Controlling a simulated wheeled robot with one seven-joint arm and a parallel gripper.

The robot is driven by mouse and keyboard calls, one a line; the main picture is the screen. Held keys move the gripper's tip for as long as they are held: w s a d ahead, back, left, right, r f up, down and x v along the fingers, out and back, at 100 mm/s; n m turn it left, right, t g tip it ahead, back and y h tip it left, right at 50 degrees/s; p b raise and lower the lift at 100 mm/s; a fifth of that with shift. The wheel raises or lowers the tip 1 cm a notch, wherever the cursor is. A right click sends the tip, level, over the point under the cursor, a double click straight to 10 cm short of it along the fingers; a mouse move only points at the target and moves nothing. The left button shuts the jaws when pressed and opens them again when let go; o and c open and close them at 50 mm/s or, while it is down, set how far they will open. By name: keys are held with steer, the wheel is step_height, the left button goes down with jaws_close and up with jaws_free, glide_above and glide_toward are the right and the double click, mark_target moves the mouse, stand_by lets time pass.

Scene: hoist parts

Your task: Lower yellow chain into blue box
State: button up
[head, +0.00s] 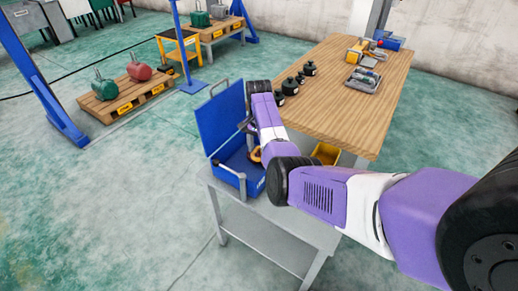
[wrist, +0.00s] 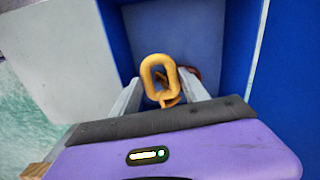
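The yellow chain (wrist: 160,75) shows in the wrist view between the two pale fingers of my gripper (wrist: 160,80), which close in on it from both sides. One upright link is clear; the links below it are mostly hidden. In the head view a bit of the chain (head: 256,155) shows beside my wrist, low at the blue box. The blue box (head: 219,121) has its lid raised and stands on a grey table. Its blue walls (wrist: 236,50) surround the chain in the wrist view. My arm hides part of the box's inside.
A wooden workbench (head: 350,95) adjoins on the right with black weights (head: 290,86) and a grey tray (head: 363,79). A reddish part (wrist: 191,72) lies behind the chain. A yellow bin (head: 326,153) sits below the bench edge.

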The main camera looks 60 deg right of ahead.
steer(key=o, duration=0.4)
step_height(320, 180, up, 8)
stand_by(0.5)
steer(key=shift+f, duration=0.15)
stand_by(0.6)
